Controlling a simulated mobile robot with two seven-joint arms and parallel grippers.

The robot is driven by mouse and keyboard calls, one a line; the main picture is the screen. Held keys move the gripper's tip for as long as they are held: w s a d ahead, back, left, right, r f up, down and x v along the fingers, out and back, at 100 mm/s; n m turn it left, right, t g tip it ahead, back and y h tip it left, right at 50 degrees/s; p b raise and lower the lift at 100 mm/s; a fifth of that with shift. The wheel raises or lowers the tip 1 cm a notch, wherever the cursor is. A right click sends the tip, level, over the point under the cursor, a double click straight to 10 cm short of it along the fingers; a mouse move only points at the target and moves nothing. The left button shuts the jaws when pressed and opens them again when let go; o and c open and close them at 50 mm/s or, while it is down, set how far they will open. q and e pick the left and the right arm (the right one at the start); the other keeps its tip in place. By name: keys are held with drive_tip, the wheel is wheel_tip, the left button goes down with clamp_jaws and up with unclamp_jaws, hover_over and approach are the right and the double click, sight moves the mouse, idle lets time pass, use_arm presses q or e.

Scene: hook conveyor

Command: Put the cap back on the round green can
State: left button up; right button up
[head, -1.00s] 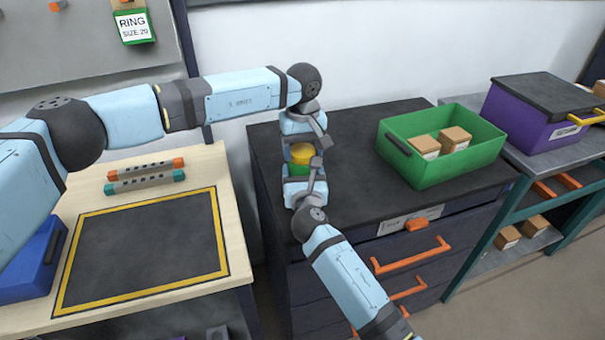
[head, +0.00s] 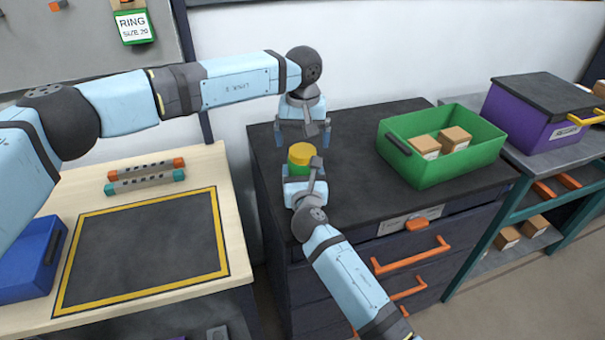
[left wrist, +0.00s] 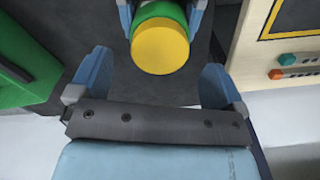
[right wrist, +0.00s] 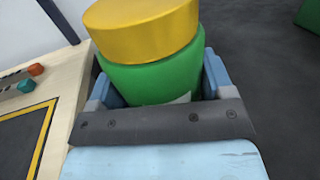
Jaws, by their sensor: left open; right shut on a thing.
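The round green can (head: 297,170) stands upright on the dark cabinet top, with the yellow cap (head: 301,153) sitting on its top. In the right wrist view the cap (right wrist: 142,28) looks level on the green can (right wrist: 155,78). My right gripper (head: 304,172) is shut on the can, one finger on each side of it. My left gripper (head: 303,140) is open and empty, behind and above the can, apart from the cap. In the left wrist view the cap (left wrist: 160,46) lies beyond the open fingers (left wrist: 157,85).
A green bin (head: 420,168) with small cardboard boxes stands on the cabinet top (head: 350,200) to the right. A purple crate (head: 520,112) is farther right. A wooden table (head: 225,210) with a yellow-edged dark mat is at left. The cabinet top between can and bin is clear.

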use_arm(q)
wheel_tip(320, 180, up, 9)
drive_tip(key=shift+f, duration=0.15)
use_arm(e)
drive_tip(key=o, duration=1.7)
drive_tip(key=s, duration=0.9)
drive_tip(key=s+d+p, duration=0.1)
drive_tip(key=s, duration=0.4)
drive_tip(key=shift+d, duration=0.1)
use_arm(q)
drive_tip(key=shift+r, duration=0.5)
use_arm(e)
drive_tip(key=shift+w, duration=0.1)
